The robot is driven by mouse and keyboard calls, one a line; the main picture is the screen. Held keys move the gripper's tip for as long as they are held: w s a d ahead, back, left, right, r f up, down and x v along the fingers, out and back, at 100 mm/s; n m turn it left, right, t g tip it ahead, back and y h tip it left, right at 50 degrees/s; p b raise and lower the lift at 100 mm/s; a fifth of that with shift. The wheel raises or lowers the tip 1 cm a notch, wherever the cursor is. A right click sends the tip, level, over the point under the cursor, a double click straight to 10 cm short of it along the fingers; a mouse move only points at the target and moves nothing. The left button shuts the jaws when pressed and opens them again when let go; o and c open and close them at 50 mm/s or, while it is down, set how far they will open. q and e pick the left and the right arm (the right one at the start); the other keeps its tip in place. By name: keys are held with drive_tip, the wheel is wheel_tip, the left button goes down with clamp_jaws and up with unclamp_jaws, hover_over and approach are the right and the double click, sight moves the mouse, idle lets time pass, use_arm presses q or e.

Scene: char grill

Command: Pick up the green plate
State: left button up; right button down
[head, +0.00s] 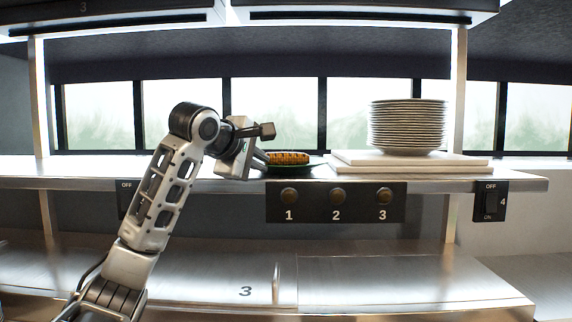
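The green plate (311,166) sits on the upper metal shelf, left of the stacked white plates, and appears as a thin dark green rim seen nearly edge-on. A piece of golden, grill-marked food (288,157) lies on it. My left gripper (263,159) reaches in from the left, with its fingers at the plate's left edge. The fingers overlap that edge in the picture, and I cannot tell whether they touch or grip it. The finger gap is too small and hidden to read. My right gripper is not in view.
A tall stack of white plates (407,125) stands on pale boards (470,160) to the right on the shelf (520,180). A knob panel (312,204) hangs on the shelf front below the green plate. A lower metal counter (400,280) is clear. An overhead hood spans the top.

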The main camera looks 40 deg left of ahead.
use_arm(q)
drive_tip(key=shift+p+x, duration=0.35)
drive_tip(key=shift+x, duration=1.3)
clamp_jaws()
drive_tip(key=shift+r, duration=0.15)
drive_tip(key=shift+r, duration=0.1)
